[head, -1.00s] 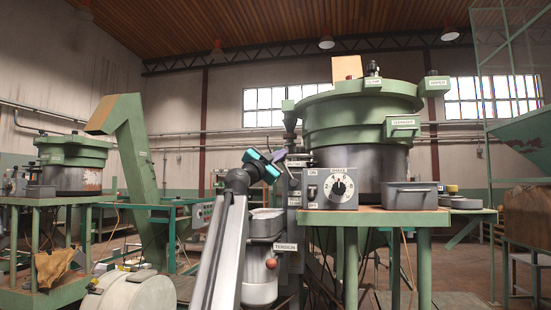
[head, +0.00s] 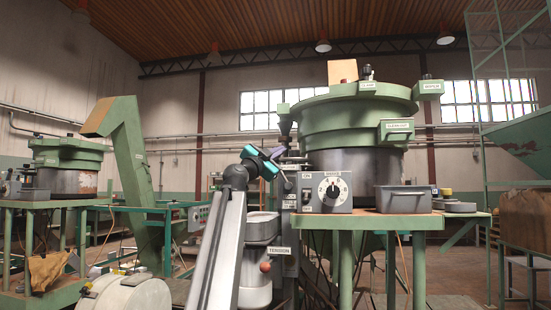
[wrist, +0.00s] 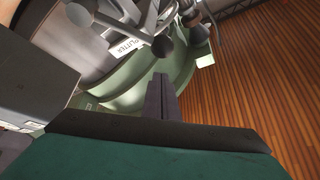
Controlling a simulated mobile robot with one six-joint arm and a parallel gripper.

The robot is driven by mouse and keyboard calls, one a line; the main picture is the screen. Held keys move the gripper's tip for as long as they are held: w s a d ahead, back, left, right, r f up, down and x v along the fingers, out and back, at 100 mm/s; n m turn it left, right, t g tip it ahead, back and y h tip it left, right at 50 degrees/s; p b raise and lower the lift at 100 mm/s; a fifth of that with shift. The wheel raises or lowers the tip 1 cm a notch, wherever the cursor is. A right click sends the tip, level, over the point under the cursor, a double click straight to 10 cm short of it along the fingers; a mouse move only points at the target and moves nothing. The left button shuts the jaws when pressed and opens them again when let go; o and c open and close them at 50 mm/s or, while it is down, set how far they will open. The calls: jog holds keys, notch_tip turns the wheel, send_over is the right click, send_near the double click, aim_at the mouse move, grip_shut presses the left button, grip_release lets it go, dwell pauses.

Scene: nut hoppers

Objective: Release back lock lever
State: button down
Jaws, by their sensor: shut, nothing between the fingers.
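My gripper (head: 277,154) is in front of the gear at the left side of the green bowl hopper (head: 350,125). Its dark fingers (wrist: 160,97) are together and empty in the wrist view. Just beyond the tips is a dark round knob (wrist: 163,47) on a grey stem. More grey levers with round knobs (wrist: 78,13) stand close by, near a white "SPLITTER" label (wrist: 128,47). I cannot tell which of them is the back lock lever, or whether the fingertips touch the knob.
A control box with a dial (head: 327,191) and a grey bin (head: 403,199) stand on the green table right of my arm. A "TENSION" label and red knob (head: 265,267) are below. Another green hopper (head: 70,165) stands far left. Pipes and levers crowd the gripper.

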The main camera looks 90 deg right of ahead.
jog(key=a+v, duration=0.1)
jog(key=v, duration=0.8)
jog(key=shift+s+r, duration=0.2)
jog(key=shift+r, duration=0.05)
jog(key=shift+a, duration=0.15)
dwell(0.4)
